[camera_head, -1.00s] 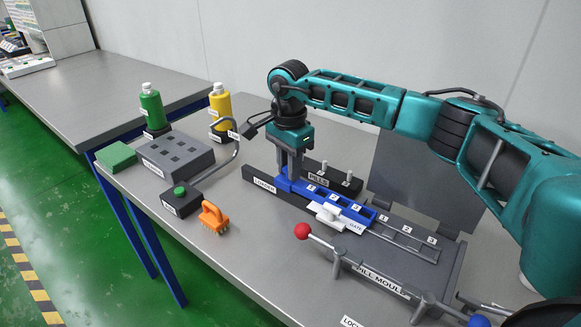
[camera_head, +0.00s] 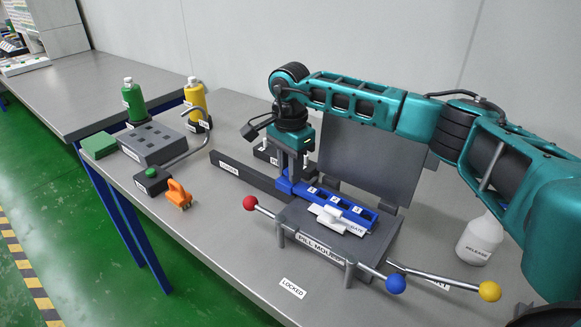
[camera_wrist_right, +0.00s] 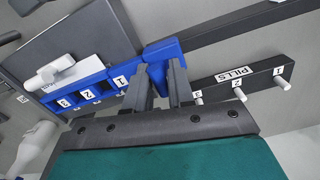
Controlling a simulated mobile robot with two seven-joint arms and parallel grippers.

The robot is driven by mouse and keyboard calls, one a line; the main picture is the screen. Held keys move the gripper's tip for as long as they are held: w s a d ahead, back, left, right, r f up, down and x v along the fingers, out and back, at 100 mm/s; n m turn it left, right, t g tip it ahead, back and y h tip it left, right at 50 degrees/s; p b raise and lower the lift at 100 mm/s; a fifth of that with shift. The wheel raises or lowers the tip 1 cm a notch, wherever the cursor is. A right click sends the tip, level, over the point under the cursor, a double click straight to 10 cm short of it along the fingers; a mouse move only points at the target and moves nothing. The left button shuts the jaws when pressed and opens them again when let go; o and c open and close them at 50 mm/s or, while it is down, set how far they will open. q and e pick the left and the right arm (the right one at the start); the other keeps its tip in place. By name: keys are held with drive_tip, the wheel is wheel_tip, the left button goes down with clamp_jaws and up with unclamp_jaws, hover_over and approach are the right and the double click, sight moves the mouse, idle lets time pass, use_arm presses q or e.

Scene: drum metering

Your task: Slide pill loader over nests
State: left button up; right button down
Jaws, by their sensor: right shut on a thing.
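The blue pill loader (camera_head: 368,217), with cells numbered 1, 2 and 3, lies over the grey pill mould (camera_head: 372,248). The mould's nests are hidden beneath it. The white gate (camera_head: 327,213) sits at the loader's front side. My right gripper (camera_head: 291,178) is shut on the blue block at the loader's left end. In the right wrist view the fingers (camera_wrist_right: 160,85) grip this blue block (camera_wrist_right: 163,52) beside cell 1. My left gripper is not in view.
The dark loader rail (camera_head: 243,177) runs bare to the left of the loader. The pills holder (camera_head: 266,154) stands behind it. The grey lid (camera_head: 371,160) stands raised behind the mould. A red-knobbed lever (camera_head: 250,203) and a white release bottle (camera_head: 480,240) are near the mould.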

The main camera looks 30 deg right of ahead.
drive_tip(key=shift+s+d, duration=0.15)
drive_tip(key=shift+s, duration=0.05)
drive_tip(key=shift+f, duration=0.1)
drive_tip(key=c, duration=1.1)
unclamp_jaws()
drive_tip(key=shift+s, duration=0.15)
drive_tip(key=shift+r, duration=0.35)
wheel_tip(320, 180, up, 12)
drive_tip(key=shift+r, duration=0.15)
